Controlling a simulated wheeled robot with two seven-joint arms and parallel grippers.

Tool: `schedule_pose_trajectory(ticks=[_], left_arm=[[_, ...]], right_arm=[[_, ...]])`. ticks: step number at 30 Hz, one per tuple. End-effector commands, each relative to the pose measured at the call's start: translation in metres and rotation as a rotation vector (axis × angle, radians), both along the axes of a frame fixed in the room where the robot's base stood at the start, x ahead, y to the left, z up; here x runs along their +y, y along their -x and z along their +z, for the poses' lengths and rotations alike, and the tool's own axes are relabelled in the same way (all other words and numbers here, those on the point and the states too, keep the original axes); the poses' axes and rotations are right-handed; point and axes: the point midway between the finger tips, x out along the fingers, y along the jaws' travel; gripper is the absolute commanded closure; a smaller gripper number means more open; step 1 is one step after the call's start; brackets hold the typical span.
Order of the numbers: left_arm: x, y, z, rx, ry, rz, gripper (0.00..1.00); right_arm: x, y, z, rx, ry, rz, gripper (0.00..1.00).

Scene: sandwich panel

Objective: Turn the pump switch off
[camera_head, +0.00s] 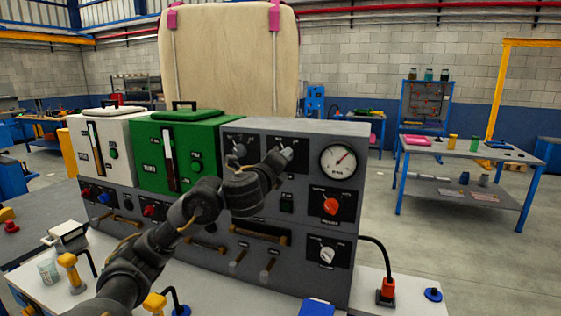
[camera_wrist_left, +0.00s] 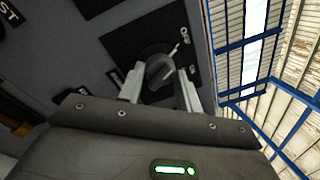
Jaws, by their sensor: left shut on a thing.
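My left gripper (camera_head: 279,157) reaches across to the upper right part of the grey control panel (camera_head: 310,132). In the left wrist view its two fingers (camera_wrist_left: 159,86) are closed on the sides of a dark rotary switch (camera_wrist_left: 158,68). The switch sits on a black plate (camera_wrist_left: 130,35) with an "OFF" mark near its pointer. A second label on the plate is too small to read. In the head view the gripper largely hides this switch. My right gripper is not in view.
A round gauge (camera_head: 338,160), a red knob (camera_head: 331,206) and a white knob (camera_head: 328,254) are to the right of the gripper. A green unit (camera_head: 175,155) and a white unit (camera_head: 98,150) stand at left. A blue-legged table (camera_head: 460,150) stands beyond.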

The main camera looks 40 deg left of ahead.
Motion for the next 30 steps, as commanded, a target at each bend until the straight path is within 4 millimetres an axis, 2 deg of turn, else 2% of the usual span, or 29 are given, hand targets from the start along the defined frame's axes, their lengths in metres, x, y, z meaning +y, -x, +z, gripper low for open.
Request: schedule_pose_trajectory(ticks=[19, 20, 24, 30], left_arm=[[-0.0001, 0.0000, 0.0001, -0.016, 0.044, 0.000, 0.88], [-0.0001, 0.0000, 0.0001, -0.016, 0.044, 0.000, 0.62], [0.0000, 0.0000, 0.0000, -0.016, 0.043, 0.000, 0.44], [0.0001, 0.0001, 0.0000, -0.015, 0.043, 0.000, 0.44]], right_arm=[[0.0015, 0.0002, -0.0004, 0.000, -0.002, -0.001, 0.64], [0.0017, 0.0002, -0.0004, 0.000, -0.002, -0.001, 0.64], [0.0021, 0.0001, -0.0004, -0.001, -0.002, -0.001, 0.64], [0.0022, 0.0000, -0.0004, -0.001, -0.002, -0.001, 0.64]])
